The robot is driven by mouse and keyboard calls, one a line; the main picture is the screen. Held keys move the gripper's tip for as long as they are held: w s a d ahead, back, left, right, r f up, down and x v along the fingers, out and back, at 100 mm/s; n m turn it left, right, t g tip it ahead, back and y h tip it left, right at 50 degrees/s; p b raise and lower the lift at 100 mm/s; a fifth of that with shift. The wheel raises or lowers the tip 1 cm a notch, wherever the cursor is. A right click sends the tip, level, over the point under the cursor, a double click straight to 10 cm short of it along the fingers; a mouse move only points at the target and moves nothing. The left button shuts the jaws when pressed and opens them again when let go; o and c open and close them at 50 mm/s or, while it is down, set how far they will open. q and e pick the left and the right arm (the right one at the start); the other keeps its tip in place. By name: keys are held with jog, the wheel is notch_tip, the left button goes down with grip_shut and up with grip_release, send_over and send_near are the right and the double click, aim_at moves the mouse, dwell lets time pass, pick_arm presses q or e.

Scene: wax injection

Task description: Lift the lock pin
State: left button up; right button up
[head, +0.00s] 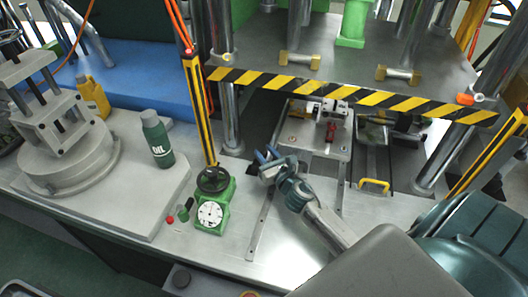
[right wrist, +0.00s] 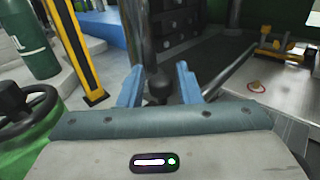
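My right gripper (head: 266,156) reaches in over the metal bench, left of the press's slide rails. In the right wrist view its two blue fingers (right wrist: 157,88) stand apart, so it is open. A dark round knob shows between and just beyond the fingertips; it may be the lock pin, but I cannot tell for sure. I cannot tell whether the fingers touch it. In the head view the gripper covers that spot. My left gripper is not in view.
A green gauge with a black handwheel (head: 212,202) stands left of the gripper. A green oil bottle (head: 157,138) is farther left. A striped press plate (head: 350,86) hangs above, between chrome columns. A yellow handle (head: 374,185) is to the right.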

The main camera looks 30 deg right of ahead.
jog(key=s+b, duration=0.3)
jog(key=s, duration=0.6)
jog(key=shift+s+a+b, duration=0.3)
jog(key=shift+s+a, duration=0.1)
